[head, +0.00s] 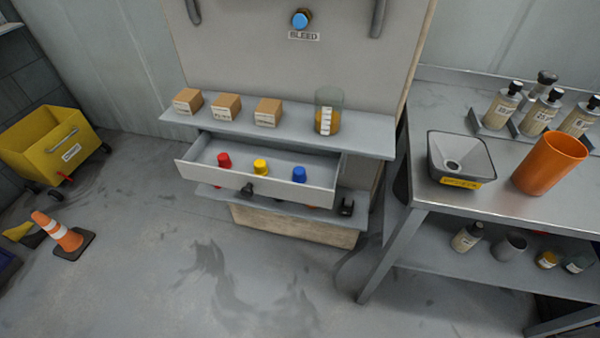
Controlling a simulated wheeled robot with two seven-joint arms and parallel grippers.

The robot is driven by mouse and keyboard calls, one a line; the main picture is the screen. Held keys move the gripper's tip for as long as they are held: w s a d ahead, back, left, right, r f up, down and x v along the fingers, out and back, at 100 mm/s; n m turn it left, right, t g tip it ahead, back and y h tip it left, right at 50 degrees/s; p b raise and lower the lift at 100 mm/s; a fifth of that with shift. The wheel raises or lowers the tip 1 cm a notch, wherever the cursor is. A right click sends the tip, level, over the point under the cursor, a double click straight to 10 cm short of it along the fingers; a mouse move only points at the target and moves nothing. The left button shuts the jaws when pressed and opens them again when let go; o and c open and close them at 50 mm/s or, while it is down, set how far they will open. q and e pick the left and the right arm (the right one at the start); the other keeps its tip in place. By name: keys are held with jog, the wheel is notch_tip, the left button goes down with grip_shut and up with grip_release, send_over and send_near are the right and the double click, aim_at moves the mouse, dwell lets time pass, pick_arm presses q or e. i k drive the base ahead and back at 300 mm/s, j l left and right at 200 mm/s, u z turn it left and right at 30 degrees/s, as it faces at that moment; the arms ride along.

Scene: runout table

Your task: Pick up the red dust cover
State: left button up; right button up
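The red dust cover (224,160) is a small cap standing in the pulled-out grey drawer (250,188), towards its left end. A yellow cover (260,167) stands to its right, and a blue cover (299,174) stands further right in the same drawer. The three are apart from each other. The drawer's front has a dark knob (247,190). Neither of my grippers is in view.
A traffic cone (57,233) stands left. Floor before the drawer is clear.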

aim_at(224, 160)
jog(key=j+z, duration=0.4)
jog(key=j, duration=0.25)
jog(key=j+z, duration=0.35)
jog(key=j, duration=0.3)
jog(key=j+z, duration=0.4)
jog(key=j, duration=0.25)
jog(key=k, duration=0.05)
